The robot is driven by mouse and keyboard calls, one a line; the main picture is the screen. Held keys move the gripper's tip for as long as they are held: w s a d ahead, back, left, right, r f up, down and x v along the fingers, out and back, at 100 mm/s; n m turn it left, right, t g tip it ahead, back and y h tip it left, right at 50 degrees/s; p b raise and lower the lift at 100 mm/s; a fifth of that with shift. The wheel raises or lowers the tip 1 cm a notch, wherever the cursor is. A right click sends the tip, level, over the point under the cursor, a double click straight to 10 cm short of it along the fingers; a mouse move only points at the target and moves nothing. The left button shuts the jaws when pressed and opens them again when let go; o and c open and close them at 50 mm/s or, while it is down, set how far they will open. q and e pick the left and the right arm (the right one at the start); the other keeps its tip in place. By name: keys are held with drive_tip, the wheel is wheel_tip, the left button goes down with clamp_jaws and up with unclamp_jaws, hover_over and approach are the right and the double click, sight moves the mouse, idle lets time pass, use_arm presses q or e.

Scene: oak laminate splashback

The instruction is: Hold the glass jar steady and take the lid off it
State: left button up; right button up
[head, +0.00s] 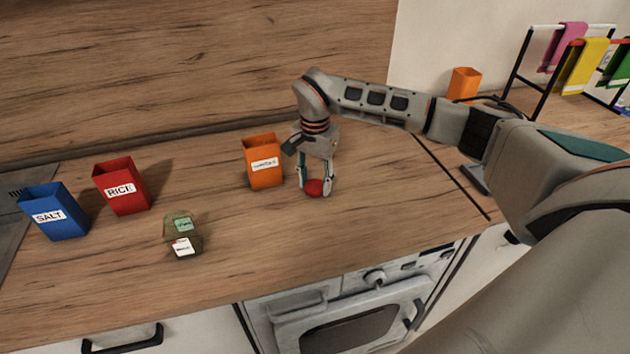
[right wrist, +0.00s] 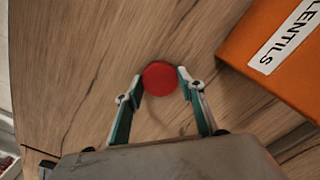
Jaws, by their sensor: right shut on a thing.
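My right gripper (head: 315,192) points down at the countertop beside the orange canister, its fingers shut on a round red lid (head: 314,187). In the right wrist view the lid (right wrist: 159,78) is a flat red disc between the two fingertips (right wrist: 160,76). I cannot make out clear glass under the lid, so I cannot tell whether it sits on the jar. A small, murky olive, see-through object (head: 184,235) with a green and a white label stands apart on the left. I cannot tell whether it is one item or two. My left gripper is not in view.
An orange lentils canister (head: 263,162) stands just left of my right gripper; it also shows in the right wrist view (right wrist: 245,45). A red rice canister (head: 121,187) and a blue salt canister (head: 54,212) stand further left. The wooden counter (head: 225,265) is clear in front.

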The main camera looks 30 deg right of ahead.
drive_tip(key=o, duration=1.2)
drive_tip(key=shift+f, duration=0.15)
